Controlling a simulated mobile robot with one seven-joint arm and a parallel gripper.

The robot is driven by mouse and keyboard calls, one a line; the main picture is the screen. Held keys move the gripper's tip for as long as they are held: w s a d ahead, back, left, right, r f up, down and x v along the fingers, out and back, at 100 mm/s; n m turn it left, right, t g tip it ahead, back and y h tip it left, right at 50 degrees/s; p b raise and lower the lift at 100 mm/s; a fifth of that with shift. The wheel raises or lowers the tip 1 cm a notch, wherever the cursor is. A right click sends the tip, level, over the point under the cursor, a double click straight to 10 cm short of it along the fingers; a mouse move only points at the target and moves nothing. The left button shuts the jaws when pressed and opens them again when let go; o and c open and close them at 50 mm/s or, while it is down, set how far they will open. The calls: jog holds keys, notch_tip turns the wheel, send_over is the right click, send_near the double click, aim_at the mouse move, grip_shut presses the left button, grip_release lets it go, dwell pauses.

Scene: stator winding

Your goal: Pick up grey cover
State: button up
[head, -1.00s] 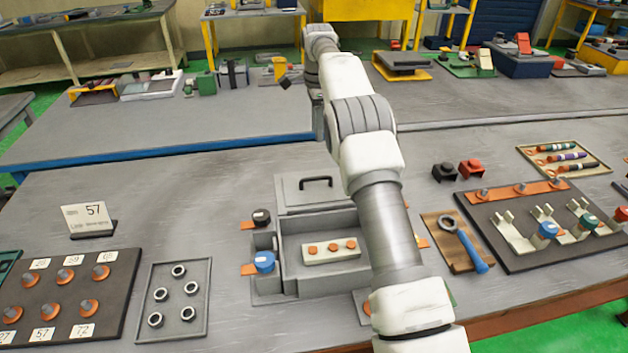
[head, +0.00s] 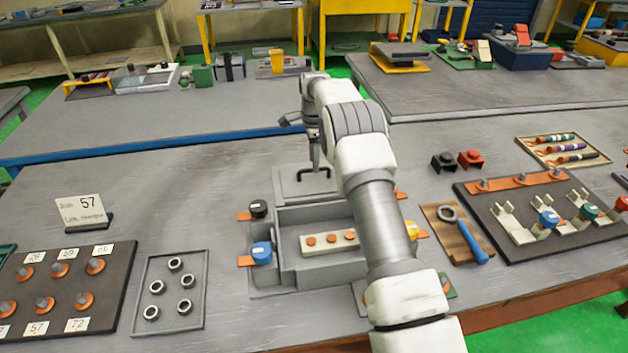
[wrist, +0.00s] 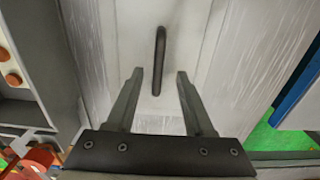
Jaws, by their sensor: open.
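The grey cover (head: 289,187) lies flat behind the open grey box (head: 287,245) in the head view. Its black bar handle (wrist: 159,62) runs upright in the wrist view, in line with the gap between my fingers. My gripper (wrist: 158,78) is open and empty, pointing down over the cover. In the head view my gripper (head: 316,160) is close above the handle, and part of the cover is hidden by my arm. I cannot tell how much height is left between the fingertips and the handle.
The box holds a pale block with orange studs (head: 330,241). Coloured knobs stand at its sides, a blue one (head: 261,253) at the left. A tray of nuts (head: 170,290), a sign (head: 82,212) and a wrench (head: 465,235) lie around it. The table behind the cover's left is clear.

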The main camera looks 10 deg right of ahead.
notch_tip(320, 180, down, 4)
jog(key=shift+s, duration=0.15)
grip_shut()
jog(key=shift+r, duration=0.1)
dwell(1.3)
